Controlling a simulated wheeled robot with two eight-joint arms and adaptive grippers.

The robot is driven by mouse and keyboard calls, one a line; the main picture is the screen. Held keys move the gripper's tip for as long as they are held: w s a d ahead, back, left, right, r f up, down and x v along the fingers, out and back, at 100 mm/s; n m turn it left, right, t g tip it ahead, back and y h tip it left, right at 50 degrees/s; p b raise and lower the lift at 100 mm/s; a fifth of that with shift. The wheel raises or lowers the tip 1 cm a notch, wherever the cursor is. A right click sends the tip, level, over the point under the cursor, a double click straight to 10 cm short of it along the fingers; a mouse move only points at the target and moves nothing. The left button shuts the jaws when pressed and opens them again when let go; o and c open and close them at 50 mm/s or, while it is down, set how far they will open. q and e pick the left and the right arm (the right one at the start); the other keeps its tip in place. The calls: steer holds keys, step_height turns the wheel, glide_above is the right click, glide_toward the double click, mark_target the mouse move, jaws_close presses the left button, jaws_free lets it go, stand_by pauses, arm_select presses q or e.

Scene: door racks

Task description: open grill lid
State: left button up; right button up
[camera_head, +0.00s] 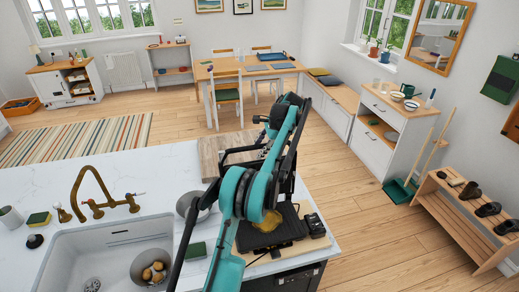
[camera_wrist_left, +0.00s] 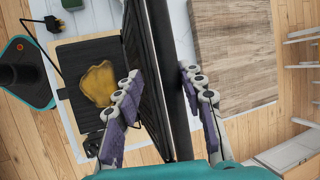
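The grill (camera_head: 268,236) stands on the counter in the head view, its dark ribbed lower plate carrying a flat yellow piece of food (camera_head: 268,221). In the left wrist view the lower plate (camera_wrist_left: 75,75) and the food (camera_wrist_left: 98,83) lie left of the raised lid (camera_wrist_left: 142,70), which stands nearly edge-on. A dark bar (camera_wrist_left: 172,70) runs beside the lid. My left gripper (camera_wrist_left: 160,77) is open, with its purple-padded fingers spread either side of lid and bar. Contact with them is unclear. My arm partly hides the lid in the head view. My right gripper is not in view.
A wooden board (camera_head: 222,150) lies on the counter beyond the grill. The sink (camera_head: 110,250) with a brass tap (camera_head: 95,195) is at left. A metal pot (camera_head: 192,206) and a green block (camera_head: 196,251) stand left of the grill. Open floor lies beyond the counter.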

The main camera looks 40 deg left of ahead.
arm_select(q)
steer(key=s+v, duration=0.1)
steer(key=v, duration=0.6)
steer(key=shift+w+d+r, duration=0.15)
steer(key=shift+w+r, duration=0.05)
steer(key=shift+w, duration=0.35)
steer(key=s+d+f+n+t+h+b, duration=0.1)
steer(key=s+d+f+n+t+b, duration=0.15)
steer(key=s+d+b, duration=0.45)
steer(key=s+d+f+n+t+h+b, duration=0.1)
steer(key=s+d+f+t+b, duration=0.1)
steer(key=s+d+f+b, duration=0.5)
steer(key=s+d+f+n+t+h+b, duration=0.1)
steer(key=s+d+f+b, duration=0.4)
steer(key=s+f, duration=0.5)
steer(key=s+d+f+n+t+h+b, duration=0.2)
steer(key=s+d+f+b, duration=0.3)
steer(key=s+d+f, duration=0.4)
step_height(320, 180, down, 4)
steer(key=shift+s+d+r+n+t+b, duration=0.15)
steer(key=shift+s+d+n+t+b, duration=0.2)
steer(key=shift+s+n+t, duration=0.15)
